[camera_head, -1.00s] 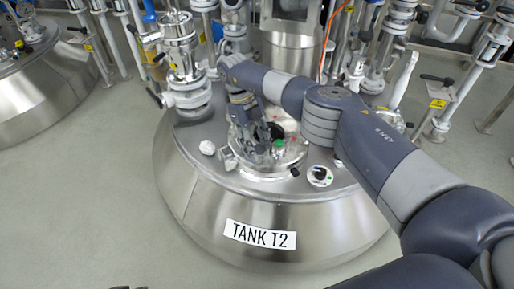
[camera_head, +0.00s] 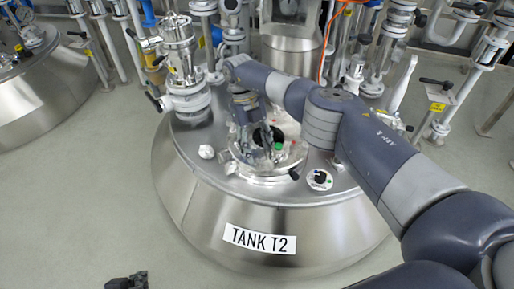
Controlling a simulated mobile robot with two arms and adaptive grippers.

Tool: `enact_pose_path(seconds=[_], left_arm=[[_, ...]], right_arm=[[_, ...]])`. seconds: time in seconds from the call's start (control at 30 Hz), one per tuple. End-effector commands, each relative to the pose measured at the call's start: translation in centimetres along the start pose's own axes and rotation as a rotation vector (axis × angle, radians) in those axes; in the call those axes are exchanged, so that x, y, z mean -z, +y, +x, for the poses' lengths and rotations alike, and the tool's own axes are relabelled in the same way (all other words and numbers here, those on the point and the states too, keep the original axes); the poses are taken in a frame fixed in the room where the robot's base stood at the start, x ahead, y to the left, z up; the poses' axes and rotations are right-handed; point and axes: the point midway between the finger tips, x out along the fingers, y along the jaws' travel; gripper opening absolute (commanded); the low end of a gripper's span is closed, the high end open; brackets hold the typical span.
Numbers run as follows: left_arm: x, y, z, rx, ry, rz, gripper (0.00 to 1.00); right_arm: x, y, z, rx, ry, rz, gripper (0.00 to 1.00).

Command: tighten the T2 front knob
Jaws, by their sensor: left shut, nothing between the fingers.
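Tank T2 (camera_head: 190,200) is a steel vessel with a "TANK T2" label on its front. On its top is a round hatch (camera_head: 262,182) with small green and red marks around a dark centre. A small dark knob-like part (camera_head: 294,173) shows at the hatch's front right edge; I cannot tell if it is the front knob. My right gripper (camera_head: 245,157) points down over the hatch's left side and hides part of it; its finger opening and any contact are unclear. My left gripper (camera_head: 127,281) is shut and empty, low at the bottom left, away from the tank.
A white dial (camera_head: 319,179) with a black centre sits right of the hatch. A white lump-like part (camera_head: 206,151) is on the left. A steel valve column (camera_head: 182,65) stands behind left. Pipes crowd the back. The floor (camera_head: 80,190) at left is clear.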

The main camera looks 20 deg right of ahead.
Motion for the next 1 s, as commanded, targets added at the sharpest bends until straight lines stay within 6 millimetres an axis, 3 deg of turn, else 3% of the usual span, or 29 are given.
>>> enact_pose_path(seconds=[0.43, 0.8, 1.0], left_arm=[[-0.1, 0.0, 0.0, 0.0, -0.004, -0.001, 0.0], [-0.1, 0.0, 0.0, 0.0, -0.002, 0.0, 0.0], [-0.1, 0.0, 0.0, 0.0, -0.002, 0.0, 0.0]], right_arm=[[0.2, 0.0, -0.5, -0.001, -0.001, -0.002, 0.62], [2.7, 0.0, -6.6, -0.001, -0.003, -0.002, 0.62], [3.6, 0.0, -8.8, -0.001, -0.002, -0.001, 0.62]])
